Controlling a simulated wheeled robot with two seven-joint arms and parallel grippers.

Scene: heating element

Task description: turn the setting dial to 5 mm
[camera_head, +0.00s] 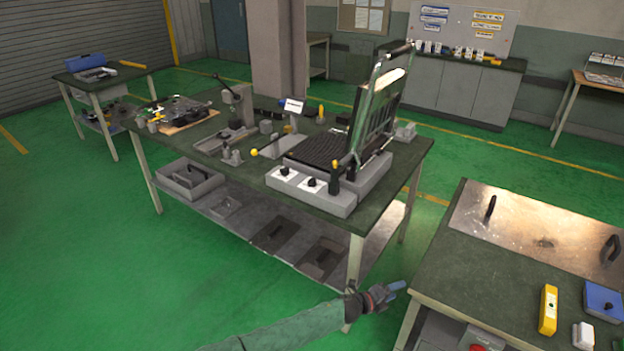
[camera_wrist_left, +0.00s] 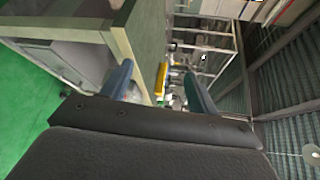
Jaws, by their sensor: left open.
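A grey press-like heating machine (camera_head: 311,197) with a raised, hinged lid (camera_head: 385,95) stands on the right part of the green-topped workbench. Its front panel carries two dark knobs on white plates, a left dial (camera_head: 284,171) and a right dial (camera_head: 311,182). Their markings are too small to read, so I cannot tell which is the setting dial or where it points. My left gripper (camera_head: 396,288) is in front of the bench, low and to the right, well apart from the machine. Its two blue fingers (camera_wrist_left: 160,85) are spread with nothing between them. My right gripper is not in view.
The workbench (camera_head: 235,170) also holds a lever tool (camera_head: 235,100) and small fixtures. A second table (camera_head: 470,250) at right carries a metal plate, a yellow level-like object (camera_head: 548,310) and a blue box (camera_head: 603,301). Green floor is open at left.

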